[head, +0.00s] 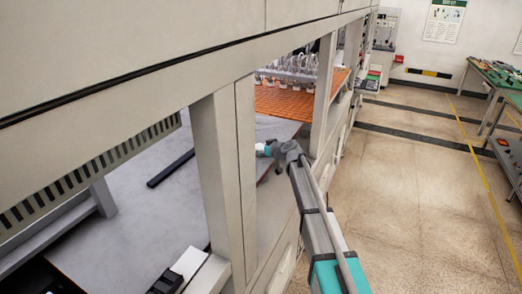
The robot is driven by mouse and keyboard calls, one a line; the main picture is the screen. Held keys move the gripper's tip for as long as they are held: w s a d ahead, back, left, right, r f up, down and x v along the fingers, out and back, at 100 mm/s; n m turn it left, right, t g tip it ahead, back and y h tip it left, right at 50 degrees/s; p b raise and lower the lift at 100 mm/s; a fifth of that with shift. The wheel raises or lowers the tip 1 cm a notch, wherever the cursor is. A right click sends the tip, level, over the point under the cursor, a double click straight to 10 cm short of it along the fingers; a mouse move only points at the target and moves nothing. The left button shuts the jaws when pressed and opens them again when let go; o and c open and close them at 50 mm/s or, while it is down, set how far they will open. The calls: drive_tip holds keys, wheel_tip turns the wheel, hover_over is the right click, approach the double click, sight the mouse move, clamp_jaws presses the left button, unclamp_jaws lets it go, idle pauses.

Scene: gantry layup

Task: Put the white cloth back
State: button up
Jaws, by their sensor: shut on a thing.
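My arm reaches from the lower right through an opening in the pale gantry housing. Its wrist ends beside an upright post, over the grey work surface (125,215). My gripper's fingers do not show; the post and the wrist seem to hide them. I cannot make out a white cloth in this view. A small white item (190,262) with a black part beside it lies at the lower left, too unclear to name.
Pale posts (218,175) frame the openings, close to my arm. A dark bar (170,168) lies on the grey surface. An orange perforated panel (285,101) is farther back. The aisle floor (420,200) is clear; green-topped benches (497,80) stand at right.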

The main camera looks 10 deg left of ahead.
drive_tip(key=shift+f, duration=0.1)
drive_tip(key=o, duration=1)
drive_tip(key=shift+c, duration=0.2)
drive_tip(key=shift+s+d+r, duration=0.15)
drive_tip(key=shift+d+r, duration=0.05)
drive_tip(key=shift+r, duration=0.05)
drive_tip(key=p+v, duration=0.4)
drive_tip(key=v, duration=0.7)
drive_tip(key=shift+d, duration=0.25)
drive_tip(key=shift+s, duration=0.1)
